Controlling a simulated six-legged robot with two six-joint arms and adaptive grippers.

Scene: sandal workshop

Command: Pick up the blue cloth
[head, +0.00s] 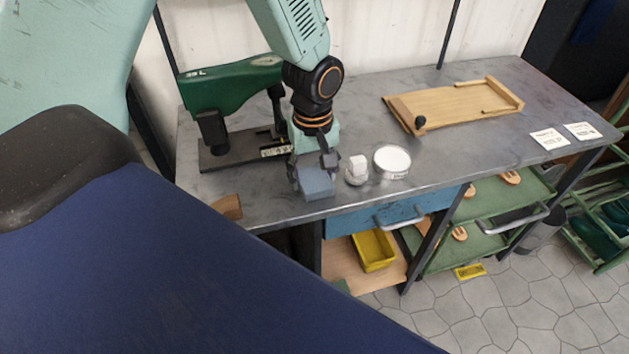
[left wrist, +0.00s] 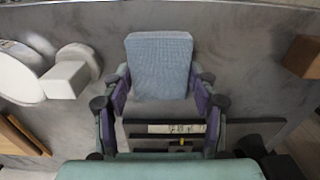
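The blue cloth (head: 317,184) is a small folded, block-like pad at the front edge of the grey workbench. In the left wrist view the cloth (left wrist: 160,62) lies between the fingertips. My left gripper (head: 313,168) points down at it. In the left wrist view the gripper's fingers (left wrist: 161,82) press against the cloth's two sides, so it looks shut on the cloth. I cannot tell whether the cloth is clear of the bench top. My right gripper is not in view.
A white block on a small round holder (head: 357,168) and a round white dish (head: 392,160) stand close to the right of the cloth. A green press (head: 232,90) stands behind left, a brown block (head: 228,207) front left. A wooden board (head: 455,103) lies back right on the workbench (head: 470,145).

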